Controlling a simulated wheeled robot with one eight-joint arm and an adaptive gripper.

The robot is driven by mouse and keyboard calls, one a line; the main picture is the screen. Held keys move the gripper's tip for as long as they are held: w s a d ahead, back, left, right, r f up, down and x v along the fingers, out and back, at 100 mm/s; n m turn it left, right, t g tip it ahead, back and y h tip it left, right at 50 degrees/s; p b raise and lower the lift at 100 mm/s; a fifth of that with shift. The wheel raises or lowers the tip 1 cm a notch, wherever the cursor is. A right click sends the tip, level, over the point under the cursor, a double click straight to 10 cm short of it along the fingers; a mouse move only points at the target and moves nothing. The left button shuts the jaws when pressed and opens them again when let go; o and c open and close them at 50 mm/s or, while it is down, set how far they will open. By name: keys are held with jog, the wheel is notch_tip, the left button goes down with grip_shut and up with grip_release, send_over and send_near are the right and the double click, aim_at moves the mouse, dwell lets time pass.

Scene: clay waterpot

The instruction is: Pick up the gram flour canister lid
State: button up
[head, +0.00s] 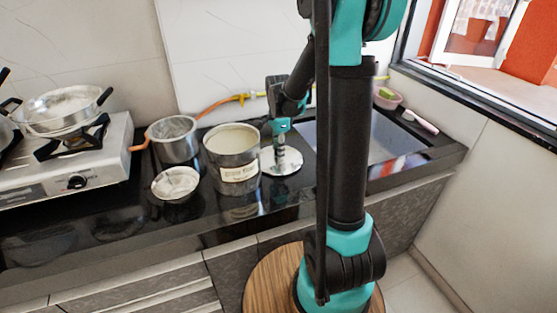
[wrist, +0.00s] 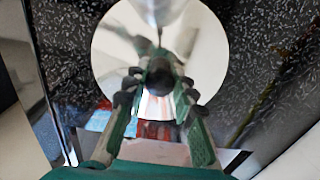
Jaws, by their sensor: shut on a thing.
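The canister lid (head: 287,164) is a round, shiny metal disc on the black counter, right of the open canister. In the wrist view the lid (wrist: 112,50) fills the upper middle, with a dark knob (wrist: 158,78) at its centre. My gripper (head: 280,152) points down over the lid. In the wrist view my gripper (wrist: 157,80) has its two green fingers closed on the knob from both sides. The labelled metal canister (head: 238,172) stands open, with pale contents. I cannot tell whether the lid touches the counter.
A metal pot (head: 174,141) and a small bowl (head: 176,184) stand left of the canister. A gas stove (head: 75,165) with a pan is at far left. The sink (head: 385,148) lies right, behind my arm. An orange hose (head: 218,104) runs along the wall.

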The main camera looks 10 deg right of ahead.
grip_shut()
